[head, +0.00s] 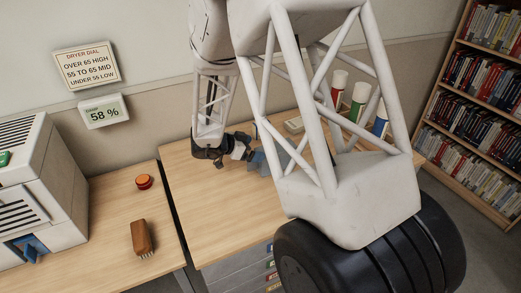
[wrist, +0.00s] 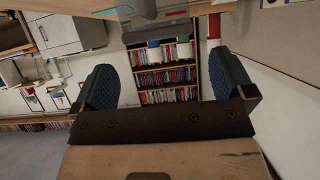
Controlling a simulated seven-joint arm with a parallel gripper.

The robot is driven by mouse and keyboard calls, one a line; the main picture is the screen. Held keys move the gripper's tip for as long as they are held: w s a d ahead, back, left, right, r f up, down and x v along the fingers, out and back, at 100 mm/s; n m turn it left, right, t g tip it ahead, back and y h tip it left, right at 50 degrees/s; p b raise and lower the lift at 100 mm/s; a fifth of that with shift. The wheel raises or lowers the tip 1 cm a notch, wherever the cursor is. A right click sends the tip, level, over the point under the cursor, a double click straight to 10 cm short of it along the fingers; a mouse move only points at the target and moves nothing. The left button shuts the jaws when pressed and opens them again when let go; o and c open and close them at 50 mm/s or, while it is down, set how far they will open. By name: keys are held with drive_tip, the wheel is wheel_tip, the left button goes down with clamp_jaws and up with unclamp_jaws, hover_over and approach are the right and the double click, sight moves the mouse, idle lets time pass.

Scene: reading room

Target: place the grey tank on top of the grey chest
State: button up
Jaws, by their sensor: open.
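In the head view, my gripper (head: 236,148) is a small dark shape over the wooden table, left of my large white arm link. In the wrist view, its two blue-padded fingers (wrist: 164,88) stand wide apart with nothing between them. A blue-grey shape (head: 258,161) shows just right of the gripper, partly behind my arm. I cannot tell whether it is the grey tank. A grey translucent piece (wrist: 143,8) at the top of the wrist view is cut off and also unclear. A grey drawer unit (head: 228,272) with coloured labels, possibly the grey chest, shows below the table's front edge, partly hidden.
Red, green and blue cylinders (head: 359,101) with white tops stand at the table's back right. A bookcase (head: 470,95) stands right.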

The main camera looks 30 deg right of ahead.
drive_tip(key=shift+v, duration=2.55)
drive_tip(key=w+a+r+n+t+y, duration=0.2)
drive_tip(key=r+n+t+y, duration=0.1)
drive_tip(key=r+t, duration=0.25)
drive_tip(key=w+a+r+n+t+y, duration=0.1)
drive_tip(key=a+r+n+t+y, duration=0.1)
drive_tip(key=r+t, duration=0.3)
drive_tip(key=s+a+r+n+y, duration=0.6)
drive_tip(key=a+r+y, duration=0.1)
drive_tip(key=r, duration=0.1)
drive_tip(key=s+d+n+g, duration=0.1)
drive_tip(key=s+n+g, duration=0.5)
drive_tip(key=s, duration=2.4)
drive_tip(key=shift+s+d+n+g, duration=0.15)
drive_tip(key=shift+d+n+g, duration=0.25)
drive_tip(key=shift+g, duration=0.55)
